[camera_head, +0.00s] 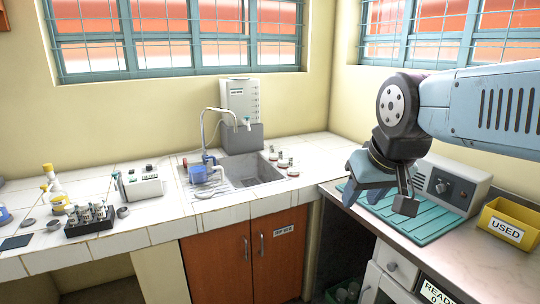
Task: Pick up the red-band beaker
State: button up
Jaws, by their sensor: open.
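I cannot make out a beaker with a red band in this view. A blue-marked vessel (198,174) stands on the drainboard at the left of the sink, and a blue-banded vessel (4,215) stands at the far left edge of the counter. My gripper (389,201) is open, with nothing seen between its fingers. It points down above the green ribbed mat (425,222) on the right counter. My gripper and arm hide part of the mat and of the counter behind.
A grey box with a knob (450,184) and a yellow "USED" bin (508,222) stand right of my gripper. The sink (250,168) with its tap (205,130) is at the middle. A black rack of bottles (90,226) and a white device (142,186) stand left.

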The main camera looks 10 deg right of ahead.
aim_at(274, 152)
jog(key=u, duration=0.1)
jog(key=i, duration=1)
jog(key=z, duration=0.1)
